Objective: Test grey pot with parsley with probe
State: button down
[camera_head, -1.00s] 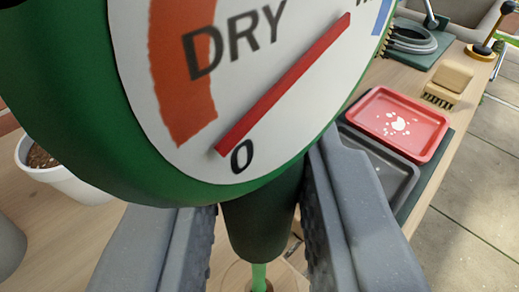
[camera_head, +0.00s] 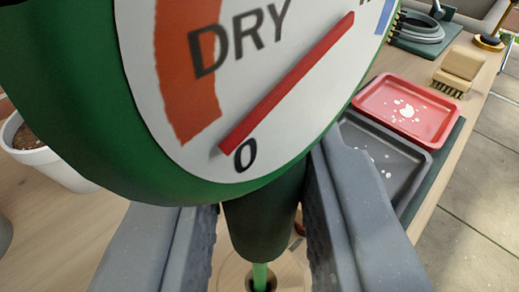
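The probe (camera_head: 262,215) fills the top left of the view, close to the camera. It has a green round head, a white dial reading DRY and 0, an orange band and a red needle pointing up to the right. My gripper (camera_head: 262,235) has a grey finger on each side of the probe's dark green neck and is shut on it. A light green stem runs down below the neck, into or over a small dark-centred round thing that I cannot make out. I cannot identify a grey pot with parsley in view.
A white pot (camera_head: 62,168) with brown soil stands at the left on the wooden table. At the right are a red tray (camera_head: 440,128) and a grey tray (camera_head: 408,172), both with white bits, and a wooden brush (camera_head: 458,72). A coiled hose (camera_head: 416,28) lies farther back.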

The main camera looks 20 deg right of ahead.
aim_at(262, 256)
jog(key=shift+f+b, duration=0.55)
jog(key=shift+f, duration=1.1)
jog(key=c, duration=1.2)
grip_release()
jog(key=b+v, duration=1)
jog(key=v, duration=0.3)
jog(key=shift+s+a, duration=0.2)
jog(key=shift+s, duration=0.15)
